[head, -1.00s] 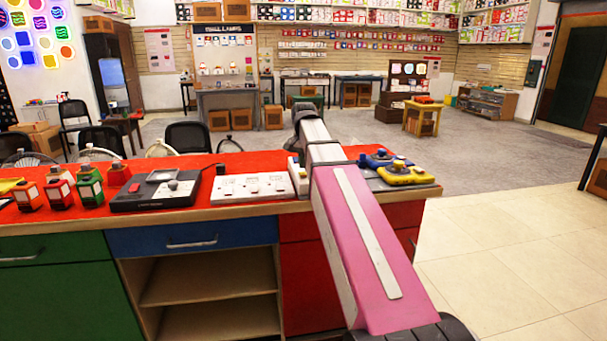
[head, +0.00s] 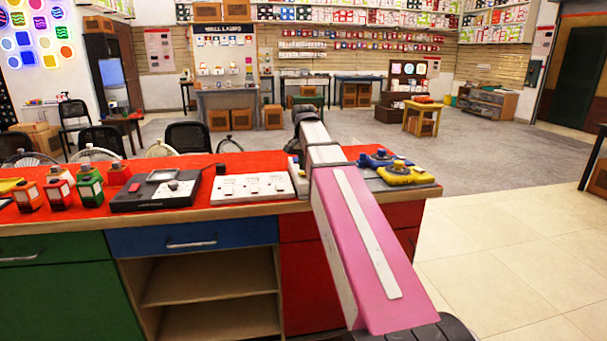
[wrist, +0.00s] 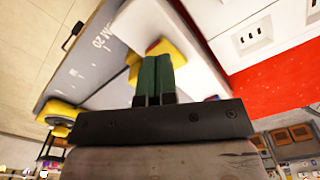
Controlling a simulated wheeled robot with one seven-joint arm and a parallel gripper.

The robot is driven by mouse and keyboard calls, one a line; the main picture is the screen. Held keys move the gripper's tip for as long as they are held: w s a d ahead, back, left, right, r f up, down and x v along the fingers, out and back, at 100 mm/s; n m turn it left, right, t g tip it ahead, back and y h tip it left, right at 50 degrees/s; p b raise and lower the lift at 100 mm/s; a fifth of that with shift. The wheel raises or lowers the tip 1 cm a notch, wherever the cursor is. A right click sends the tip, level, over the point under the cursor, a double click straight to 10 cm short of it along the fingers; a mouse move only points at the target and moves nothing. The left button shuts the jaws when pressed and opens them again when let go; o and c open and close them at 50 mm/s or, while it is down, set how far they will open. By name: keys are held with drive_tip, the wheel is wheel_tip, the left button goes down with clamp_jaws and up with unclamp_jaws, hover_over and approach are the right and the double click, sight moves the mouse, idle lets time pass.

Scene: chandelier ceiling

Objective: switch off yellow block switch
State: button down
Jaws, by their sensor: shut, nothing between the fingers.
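A yellow block (wrist: 176,54) with a small red and blue piece (wrist: 154,46) on it sits on a white plate (wrist: 197,75) in the wrist view. My gripper (wrist: 155,58) has its two dark green fingers together and empty. Their tips are right at the yellow block and cover part of it. I cannot tell whether they touch it, or which way the switch is set. In the head view my pink arm hides this block and the gripper.
A white panel with sockets (head: 250,188) and a black device (head: 155,192) stand left of my arm on the red counter (head: 215,162). A yellow device with a knob (head: 406,175) and a blue one (head: 378,160) stand to the right. Several small coloured bottles stand at far left.

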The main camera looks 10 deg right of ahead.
sight(304, 174)
drive_tip(key=shift+f, duration=0.95)
idle(0.6)
drive_tip(key=shift+r, duration=3.55)
